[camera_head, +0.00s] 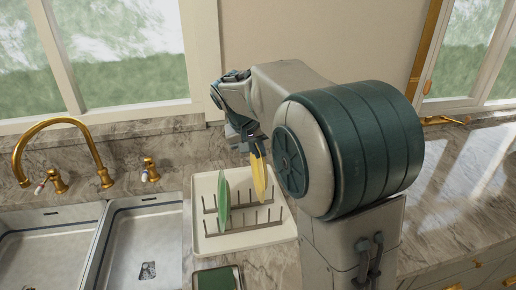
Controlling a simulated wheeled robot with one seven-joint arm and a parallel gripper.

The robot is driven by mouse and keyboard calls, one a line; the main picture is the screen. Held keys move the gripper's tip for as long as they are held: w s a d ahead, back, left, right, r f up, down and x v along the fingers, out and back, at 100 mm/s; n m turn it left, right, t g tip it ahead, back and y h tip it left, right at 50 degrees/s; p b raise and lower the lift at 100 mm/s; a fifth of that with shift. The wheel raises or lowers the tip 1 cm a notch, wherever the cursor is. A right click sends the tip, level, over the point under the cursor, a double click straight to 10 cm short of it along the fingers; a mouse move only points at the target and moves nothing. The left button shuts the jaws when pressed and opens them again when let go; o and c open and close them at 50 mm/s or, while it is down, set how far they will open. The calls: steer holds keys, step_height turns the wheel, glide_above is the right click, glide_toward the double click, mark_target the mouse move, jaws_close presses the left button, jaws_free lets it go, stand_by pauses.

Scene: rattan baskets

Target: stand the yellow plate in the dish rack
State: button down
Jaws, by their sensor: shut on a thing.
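The yellow plate (259,178) is upright, seen nearly edge-on, at the dish rack. My gripper (250,146) is shut on its upper edge from above. The dish rack (284,232) is a pale tray with two rows of upright pegs, on the counter right of the sinks. The plate's lower edge is among or just above the pegs; I cannot tell whether it touches the rack. A green plate (223,201) stands upright in the rack to the left of the yellow plate, with a gap between them. My arm hides the area to the right.
A double sink (147,240) with a gold faucet (60,122) and gold taps lies to the left. A small tray with a green pad (216,279) sits in front of the rack. Windows and a wall stand behind. The marble counter at right (455,190) is mostly clear.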

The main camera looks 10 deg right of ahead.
steer(key=shift+f+b, duration=3.65)
steer(key=shift+f, duration=1.05)
steer(key=c, duration=1.5)
jaws_free()
steer(key=shift+r, duration=0.1)
steer(key=v, duration=1.3)
steer(key=shift+s+a+r+b, duration=0.2)
steer(key=shift+r+b, duration=0.1)
steer(key=shift+b, duration=0.1)
steer(key=s+d+f+y, duration=0.1)
steer(key=s+f, duration=0.4)
steer(key=s, duration=0.2)
steer(key=s+d+f+y, duration=0.1)
steer(key=s+d+f, duration=0.1)
steer(key=s+f, duration=0.4)
steer(key=s+d+f+n+y, duration=0.1)
steer(key=s+d+f, duration=0.1)
steer(key=s+f, duration=0.4)
steer(key=shift+s+d+f+y, duration=0.1)
steer(key=shift+s+y, duration=0.1)
steer(key=shift+s, duration=0.75)
steer(key=shift+s+d+f+y, duration=0.1)
steer(key=shift+s+y, duration=0.1)
steer(key=shift+s, duration=0.75)
